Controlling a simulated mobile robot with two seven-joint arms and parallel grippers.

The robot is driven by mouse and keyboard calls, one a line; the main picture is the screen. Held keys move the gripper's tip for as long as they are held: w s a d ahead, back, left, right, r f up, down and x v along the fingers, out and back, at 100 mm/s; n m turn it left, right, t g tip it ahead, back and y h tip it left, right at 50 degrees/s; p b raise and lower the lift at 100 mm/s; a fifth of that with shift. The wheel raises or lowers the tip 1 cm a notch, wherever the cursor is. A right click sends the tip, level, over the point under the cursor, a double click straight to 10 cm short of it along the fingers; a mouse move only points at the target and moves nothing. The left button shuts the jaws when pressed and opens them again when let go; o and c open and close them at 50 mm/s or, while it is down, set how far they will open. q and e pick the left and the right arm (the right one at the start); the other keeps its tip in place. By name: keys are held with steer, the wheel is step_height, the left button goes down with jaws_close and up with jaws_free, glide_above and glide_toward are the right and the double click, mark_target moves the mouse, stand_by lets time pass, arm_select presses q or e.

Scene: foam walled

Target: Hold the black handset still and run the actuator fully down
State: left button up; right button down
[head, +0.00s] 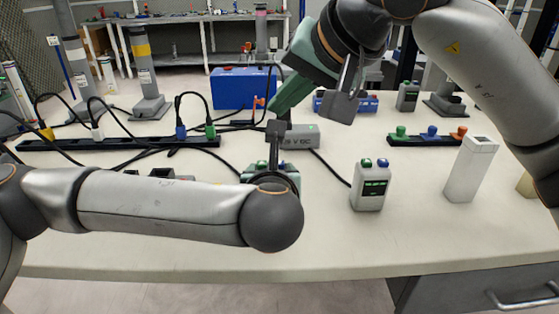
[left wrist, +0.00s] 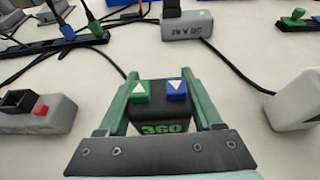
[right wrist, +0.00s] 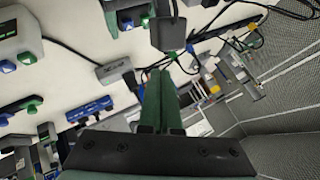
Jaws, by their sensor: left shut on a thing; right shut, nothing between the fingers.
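The black handset (left wrist: 150,114) shows in the left wrist view, with a green up-arrow button, a blue down-arrow button and green digits reading 360. My left gripper (left wrist: 162,98) is shut around its sides, one finger along each. In the head view the handset is mostly hidden behind my left gripper (head: 271,170) and forearm. My right gripper (head: 281,106) is shut and empty, raised above the table behind the left one. Its fingers lie together in the right wrist view (right wrist: 158,98). I cannot tell which of the columns in view is the actuator.
A grey V DC box (head: 300,138) stands behind my left gripper. A light grey handset (head: 370,192) and a white block (head: 470,172) stand to the right. A black strip (head: 120,144) with plugs and cables lies at left. The front right tabletop is clear.

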mark_target(280, 165)
steer(key=shift+f, duration=3.3)
steer(key=shift+f, duration=0.4)
